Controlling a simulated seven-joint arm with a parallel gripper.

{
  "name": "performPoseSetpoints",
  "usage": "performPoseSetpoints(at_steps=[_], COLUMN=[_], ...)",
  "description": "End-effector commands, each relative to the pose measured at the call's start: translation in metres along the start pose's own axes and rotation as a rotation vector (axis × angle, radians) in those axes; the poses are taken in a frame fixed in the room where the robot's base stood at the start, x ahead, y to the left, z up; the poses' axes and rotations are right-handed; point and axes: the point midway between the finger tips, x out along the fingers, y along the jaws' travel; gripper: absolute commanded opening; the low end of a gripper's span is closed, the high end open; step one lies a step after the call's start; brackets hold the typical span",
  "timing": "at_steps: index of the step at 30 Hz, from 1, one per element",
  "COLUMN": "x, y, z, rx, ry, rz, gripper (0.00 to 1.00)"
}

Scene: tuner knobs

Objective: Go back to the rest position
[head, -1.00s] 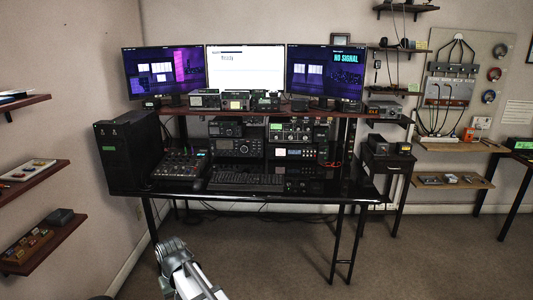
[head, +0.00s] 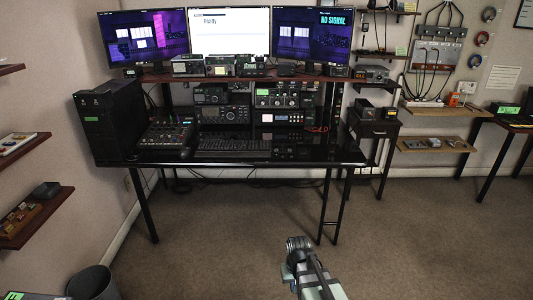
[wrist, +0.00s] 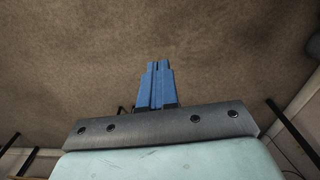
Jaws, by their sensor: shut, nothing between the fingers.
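My gripper (wrist: 157,66) shows in the wrist view as two blue fingers pressed together, shut and empty, over bare brown carpet. In the head view my arm shows at the bottom, right of the middle, in front of the desk and apart from it. The gripper's fingers cannot be made out in the head view. The black desk (head: 330,155) carries several radios, a mixer (head: 166,135) and a keyboard (head: 232,147). I see no tuner knob close to the gripper.
A black computer tower (head: 108,120) stands at the desk's left end. Wall shelves (head: 35,220) are at the left. A dark bin (head: 93,284) stands on the floor at lower left. Small shelves (head: 432,144) and another table are at the right. The carpet before the desk is clear.

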Motion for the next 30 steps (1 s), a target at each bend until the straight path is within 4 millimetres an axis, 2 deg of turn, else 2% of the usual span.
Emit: performPoseSetpoints(at_steps=[1,3,11,17,23,30], x=[0.004,0.009,0.022,0.049,0.080,0.128], y=[0.014,0.028,0.070,0.067,0.063,0.057], z=[0.009,0.017,0.044,0.065,0.095,0.150], rx=[0.023,0.047,0.122,0.121,0.121,0.122], ry=[-0.002,-0.002,-0.001,-0.056,-0.126,-0.243], rz=[0.000,0.000,0.001,-0.003,-0.007,-0.014], gripper=[0.00,0.00,0.00,0.00,0.00,0.00])
